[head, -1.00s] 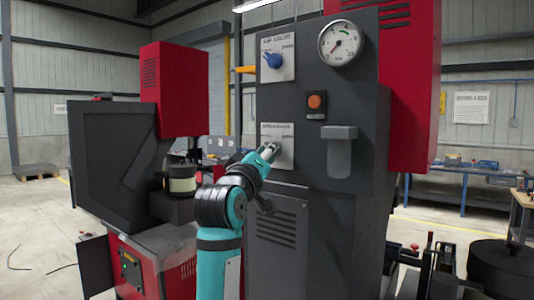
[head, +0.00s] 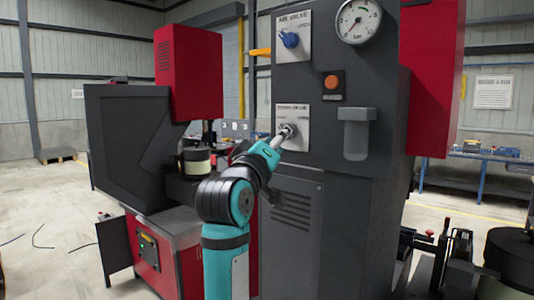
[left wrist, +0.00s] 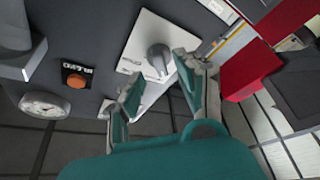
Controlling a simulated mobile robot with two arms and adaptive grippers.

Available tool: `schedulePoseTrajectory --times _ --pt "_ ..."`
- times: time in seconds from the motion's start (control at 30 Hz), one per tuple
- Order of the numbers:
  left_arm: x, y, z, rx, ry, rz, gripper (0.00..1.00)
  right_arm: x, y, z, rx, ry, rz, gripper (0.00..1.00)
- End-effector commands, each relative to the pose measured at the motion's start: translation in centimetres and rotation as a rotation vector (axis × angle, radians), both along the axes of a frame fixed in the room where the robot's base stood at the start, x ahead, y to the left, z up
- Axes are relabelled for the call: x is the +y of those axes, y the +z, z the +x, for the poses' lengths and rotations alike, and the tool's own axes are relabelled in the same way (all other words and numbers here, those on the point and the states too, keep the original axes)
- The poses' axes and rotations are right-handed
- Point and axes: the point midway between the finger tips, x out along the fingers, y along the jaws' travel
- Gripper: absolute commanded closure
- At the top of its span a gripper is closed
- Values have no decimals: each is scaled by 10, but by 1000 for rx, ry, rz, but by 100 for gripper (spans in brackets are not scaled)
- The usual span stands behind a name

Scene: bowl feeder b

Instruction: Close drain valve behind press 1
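A white plate with a grey knob (head: 290,130) is on the front of the dark press cabinet (head: 330,205), below the orange button; its lettering is too blurred to read surely. The knob also shows in the left wrist view (left wrist: 158,58) on its white plate (left wrist: 140,42). My left gripper (head: 282,137) is at this plate, its fingers pointing at the knob. In the left wrist view the gripper (left wrist: 157,82) is open, with its fingertips apart on either side of the knob; I cannot tell if they touch it. My right gripper is not in view.
Above are a blue knob (head: 290,39) on a plate reading AIR VALVE, a pressure gauge (head: 358,21) and an orange button (head: 332,82). A grey block (head: 356,130) juts out at right. A red and dark machine (head: 150,245) stands left.

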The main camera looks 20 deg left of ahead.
Motion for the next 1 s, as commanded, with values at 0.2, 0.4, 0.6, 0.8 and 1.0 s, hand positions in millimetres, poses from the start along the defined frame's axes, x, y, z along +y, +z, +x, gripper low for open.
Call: schedulePoseTrajectory --times 0.2,0.4,0.6,0.8,1.0 --pt "3 -13 -46 -2 -1 0 63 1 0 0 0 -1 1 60" --pt "4 -20 -72 -1 0 0 63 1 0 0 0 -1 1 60" --pt "5 -22 -80 -1 -1 0 63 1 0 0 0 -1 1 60" --pt "5 -22 -79 -1 -1 0 63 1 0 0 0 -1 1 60" --pt "5 -24 -78 3 0 1 63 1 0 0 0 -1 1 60"
